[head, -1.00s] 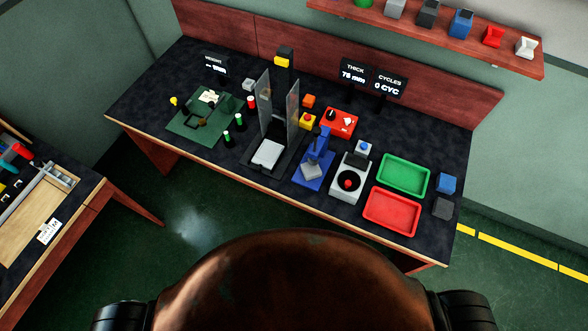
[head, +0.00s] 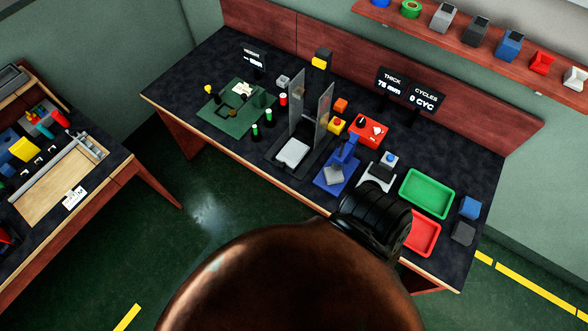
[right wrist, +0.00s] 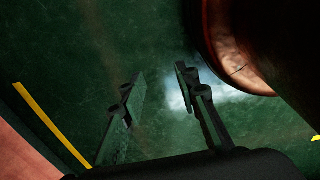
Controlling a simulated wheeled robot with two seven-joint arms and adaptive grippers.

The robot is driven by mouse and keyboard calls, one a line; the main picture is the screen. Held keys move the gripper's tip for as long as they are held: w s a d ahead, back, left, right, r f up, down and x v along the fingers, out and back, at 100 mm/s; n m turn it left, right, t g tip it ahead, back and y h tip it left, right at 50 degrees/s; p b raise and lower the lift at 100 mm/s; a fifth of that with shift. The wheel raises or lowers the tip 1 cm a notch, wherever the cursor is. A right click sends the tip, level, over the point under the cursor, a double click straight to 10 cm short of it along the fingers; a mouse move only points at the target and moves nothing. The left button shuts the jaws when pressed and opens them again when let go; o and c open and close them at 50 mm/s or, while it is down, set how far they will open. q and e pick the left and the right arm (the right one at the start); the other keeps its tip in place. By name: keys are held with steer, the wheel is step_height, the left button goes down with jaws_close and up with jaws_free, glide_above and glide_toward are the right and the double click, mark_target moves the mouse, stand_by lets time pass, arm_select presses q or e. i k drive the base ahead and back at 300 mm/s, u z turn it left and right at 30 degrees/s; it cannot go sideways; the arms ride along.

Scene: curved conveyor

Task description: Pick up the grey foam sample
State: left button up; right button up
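A dark grey cube (head: 463,233) sits at the right end of the workbench, just in front of a blue cube (head: 470,207). A lighter grey block (head: 334,175) rests on a blue stand (head: 345,160) near the middle. I cannot tell for certain which of the two is the foam sample. My right gripper (right wrist: 160,75) is open and empty, with only green floor between and beyond its fingers. Neither grey piece shows in the right wrist view. My left gripper is not in view.
A green tray (head: 428,193) and a red tray (head: 424,236) stand left of the cubes; my own black joint partly hides the red one. A press with clear upright plates (head: 323,115) stands mid-bench. A second table (head: 50,190) is at left, with open floor between.

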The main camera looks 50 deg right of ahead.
mark_target(333, 176)
steer(key=u, duration=0.2)
steer(key=i, duration=1.7)
steer(key=z, duration=2.35)
